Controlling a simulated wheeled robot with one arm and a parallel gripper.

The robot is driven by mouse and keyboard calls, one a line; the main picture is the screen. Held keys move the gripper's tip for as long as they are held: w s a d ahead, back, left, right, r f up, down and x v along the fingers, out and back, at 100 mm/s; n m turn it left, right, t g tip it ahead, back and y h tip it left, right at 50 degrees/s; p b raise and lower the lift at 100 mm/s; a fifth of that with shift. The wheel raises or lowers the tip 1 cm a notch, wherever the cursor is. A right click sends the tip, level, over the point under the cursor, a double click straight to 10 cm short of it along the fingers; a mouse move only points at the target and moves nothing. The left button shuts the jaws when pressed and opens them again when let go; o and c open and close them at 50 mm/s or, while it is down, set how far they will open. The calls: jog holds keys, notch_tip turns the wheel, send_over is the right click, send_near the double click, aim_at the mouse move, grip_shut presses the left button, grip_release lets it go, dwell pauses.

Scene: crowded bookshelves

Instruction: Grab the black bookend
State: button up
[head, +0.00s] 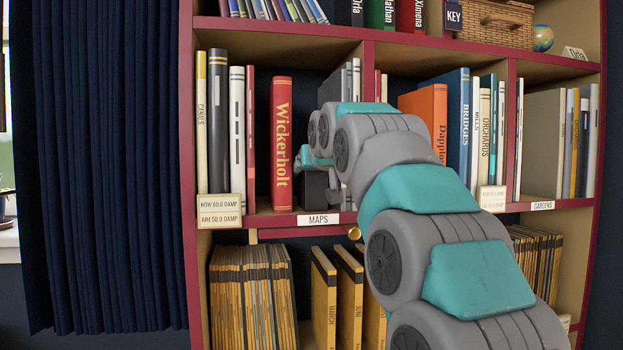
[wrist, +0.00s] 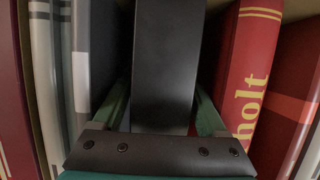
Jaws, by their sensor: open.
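The black bookend (wrist: 168,65) is a plain, dark upright panel in the middle of the wrist view. My gripper (wrist: 162,108) is open, with one finger on each side of the bookend's lower part in that view. I cannot tell whether either finger touches it.
The Wickerholt book (wrist: 250,75) leans close to one finger in the wrist view. Grey and dark books (wrist: 98,55) stand close on the other side. The shelf board (head: 265,221) runs below, and an orange book (head: 424,115) stands right of my arm.

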jog(key=shift+c, duration=0.2)
grip_shut()
dwell(0.5)
